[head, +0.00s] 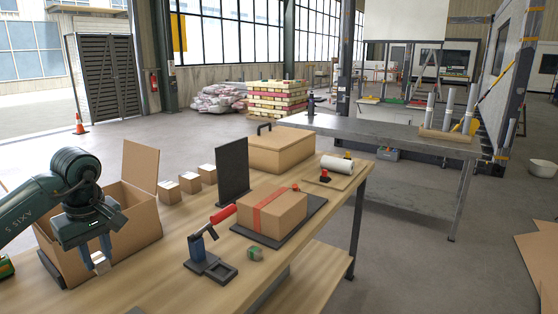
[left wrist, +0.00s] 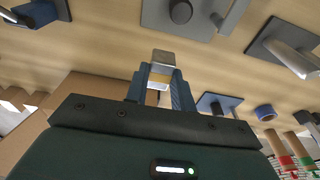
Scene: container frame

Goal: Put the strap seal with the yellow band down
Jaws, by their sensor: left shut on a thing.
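My left gripper (head: 100,258) is over the near left part of the workbench, in front of the open cardboard box. It is shut on a small pale grey strap seal (left wrist: 161,60). In the left wrist view the seal shows a yellow band between the fingers of my left gripper (left wrist: 160,78). In the head view only a pale bit of the seal (head: 100,264) shows between the fingertips. I cannot tell whether it touches the wood below. My right gripper is not in view.
The open cardboard box (head: 140,215) stands beside the gripper. Bare wood (head: 165,262) lies between the gripper and the tool.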

